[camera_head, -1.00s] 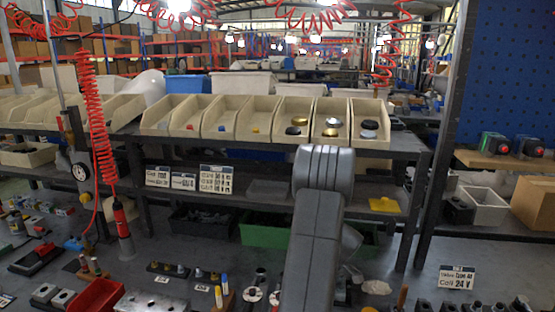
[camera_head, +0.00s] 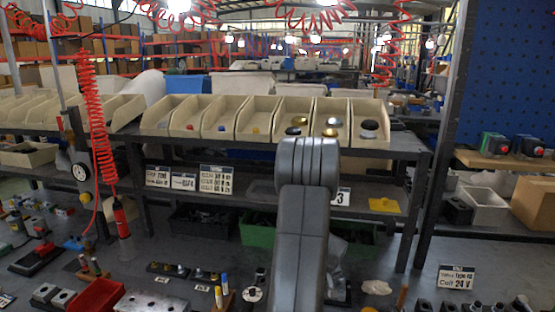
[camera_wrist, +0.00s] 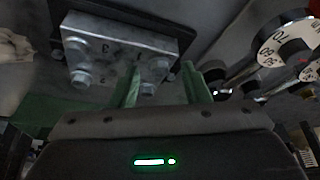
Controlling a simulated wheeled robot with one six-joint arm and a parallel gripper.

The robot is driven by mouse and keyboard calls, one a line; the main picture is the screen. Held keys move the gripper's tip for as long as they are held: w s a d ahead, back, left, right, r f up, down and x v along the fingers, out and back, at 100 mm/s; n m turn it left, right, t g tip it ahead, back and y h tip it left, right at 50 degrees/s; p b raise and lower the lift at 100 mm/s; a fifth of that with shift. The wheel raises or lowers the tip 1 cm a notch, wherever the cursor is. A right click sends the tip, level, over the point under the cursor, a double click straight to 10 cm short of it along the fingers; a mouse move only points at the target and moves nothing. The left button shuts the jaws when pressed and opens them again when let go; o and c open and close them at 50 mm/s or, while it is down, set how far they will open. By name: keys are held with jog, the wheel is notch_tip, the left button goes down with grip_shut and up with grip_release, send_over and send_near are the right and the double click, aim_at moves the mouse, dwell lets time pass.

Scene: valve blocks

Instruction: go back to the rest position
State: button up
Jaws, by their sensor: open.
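My gripper (camera_wrist: 163,82) shows in the wrist view with two green fingers apart and nothing visibly held between them. A metal valve block (camera_wrist: 115,48) with bolts and stamped numbers lies on a dark plate beyond the fingertips. One finger overlaps the block's near edge in the picture; I cannot tell the gap between them. In the head view my grey arm rises in the middle of the bench, and my gripper is hidden there.
In the wrist view, round numbered dials (camera_wrist: 285,38) lie at the right and a pale crumpled thing (camera_wrist: 14,46) at the left. In the head view, a red tray (camera_head: 97,296), a drilled metal plate (camera_head: 152,302) and a voltage sign (camera_head: 456,278) stand on the crowded bench; bins (camera_head: 215,118) line the shelf.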

jog(key=shift+a+m+h, duration=0.15)
jog(key=shift+m+h, duration=0.15)
jog(key=shift+m, duration=0.7)
jog(key=shift+m+h, duration=0.4)
jog(key=shift+m, duration=0.4)
